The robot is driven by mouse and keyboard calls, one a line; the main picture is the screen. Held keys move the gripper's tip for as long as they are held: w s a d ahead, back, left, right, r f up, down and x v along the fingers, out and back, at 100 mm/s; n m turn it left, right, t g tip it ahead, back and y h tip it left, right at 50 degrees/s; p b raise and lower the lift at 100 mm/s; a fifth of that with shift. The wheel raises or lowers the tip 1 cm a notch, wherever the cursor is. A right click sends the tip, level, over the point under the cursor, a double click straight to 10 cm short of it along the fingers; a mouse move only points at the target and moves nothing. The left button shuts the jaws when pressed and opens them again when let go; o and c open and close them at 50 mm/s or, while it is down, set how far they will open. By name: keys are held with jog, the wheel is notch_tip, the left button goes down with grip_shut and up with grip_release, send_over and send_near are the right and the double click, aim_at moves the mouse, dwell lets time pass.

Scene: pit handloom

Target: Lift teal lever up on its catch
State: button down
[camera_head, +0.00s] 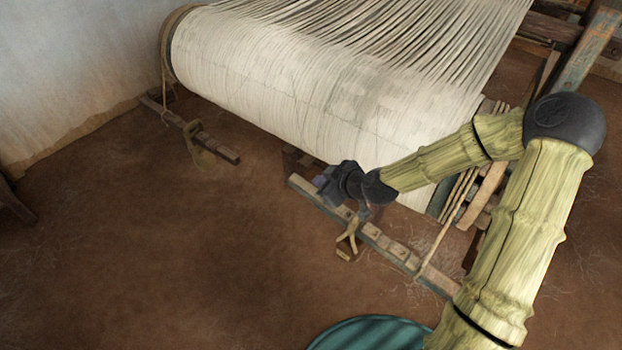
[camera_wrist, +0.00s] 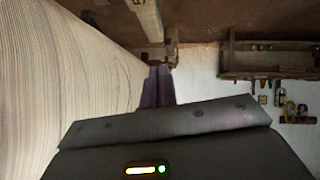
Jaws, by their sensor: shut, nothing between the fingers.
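A long wooden bar with a worn teal-grey edge (camera_head: 378,240) lies low and slanting beside the loom's front beam; it looks like the teal lever, but I cannot be sure. A rope runs up from its right part. My gripper (camera_head: 322,187) is near the bar's far left end, and I cannot tell whether they touch. In the wrist view my gripper's purple-grey fingers (camera_wrist: 157,88) are together with nothing between them. I cannot make out the catch; my arm covers part of the loom's right side.
The wide white warp roll (camera_head: 310,95) fills the back, and it also takes up the left of the wrist view (camera_wrist: 65,75). A weight (camera_head: 348,248) hangs at the bar. A wall shelf (camera_wrist: 265,62) shows in the wrist view.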

jog(key=shift+v, duration=0.95)
jog(key=s+d+f+m+g+h, duration=0.25)
jog(key=s+d+m+h, duration=0.2)
jog(key=s+d, duration=0.25)
jog(key=s+d+r+m+g+h, duration=0.2)
jog(key=s+d+r+m+h, duration=0.1)
jog(key=s+d+r+m, duration=0.6)
notch_tip(320, 180, up, 17)
jog(key=n+p, duration=0.1)
jog(key=p, duration=1.6)
jog(key=shift+s+a, duration=0.15)
jog(key=shift+s, duration=0.25)
